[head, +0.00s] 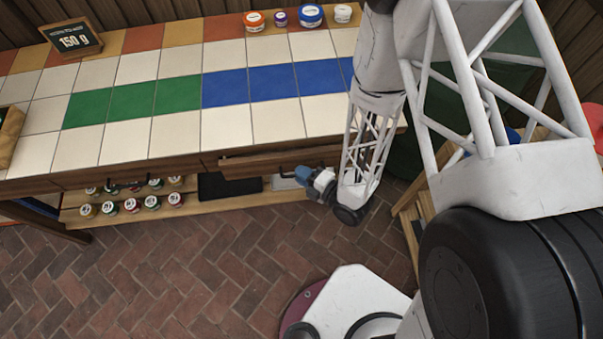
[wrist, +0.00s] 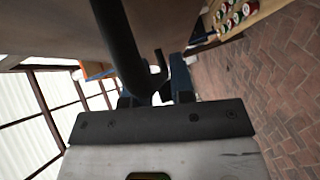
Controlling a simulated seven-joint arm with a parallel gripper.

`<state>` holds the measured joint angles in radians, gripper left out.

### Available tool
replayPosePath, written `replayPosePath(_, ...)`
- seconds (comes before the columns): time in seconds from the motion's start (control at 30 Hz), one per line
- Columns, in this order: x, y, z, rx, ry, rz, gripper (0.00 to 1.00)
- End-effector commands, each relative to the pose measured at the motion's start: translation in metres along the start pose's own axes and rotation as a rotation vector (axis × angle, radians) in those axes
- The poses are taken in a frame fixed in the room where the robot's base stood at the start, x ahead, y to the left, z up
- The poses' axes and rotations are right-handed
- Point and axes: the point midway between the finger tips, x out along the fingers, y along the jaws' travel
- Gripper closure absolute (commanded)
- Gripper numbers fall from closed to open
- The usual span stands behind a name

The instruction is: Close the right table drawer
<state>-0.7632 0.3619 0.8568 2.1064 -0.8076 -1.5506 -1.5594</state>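The right table drawer (head: 255,165) is under the table's front edge, its wooden front standing out a little from the table. Its front also fills the upper middle of the wrist view (wrist: 195,25). A dark bar handle (wrist: 122,45) runs down in front of it, close to my gripper's blue fingers. My gripper (head: 303,175) is at the drawer front's right part, by the handle. In the wrist view my gripper (wrist: 153,88) has a finger to the right of the handle; the other is partly hidden. I cannot tell whether the fingers grip the handle.
The tiled table top (head: 175,135) holds several jars (head: 311,16) and a sign (head: 72,39) at the back. The left drawer (head: 80,178) looks shut. A lower shelf (head: 150,211) holds several small jars and a dark tray (head: 228,186). The brick floor in front is clear.

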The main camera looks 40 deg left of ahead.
Motion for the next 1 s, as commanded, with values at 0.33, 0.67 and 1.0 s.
replayPosePath(0.33, 0.004, 0.0, 0.0, 0.001, 0.0, 0.0, 0.78)
replayPosePath(0.67, 0.004, 0.0, 0.0, 0.001, 0.0, 0.0, 1.0)
replayPosePath(1.0, 0.016, 0.003, 0.012, -0.002, 0.0, 0.001, 1.0)
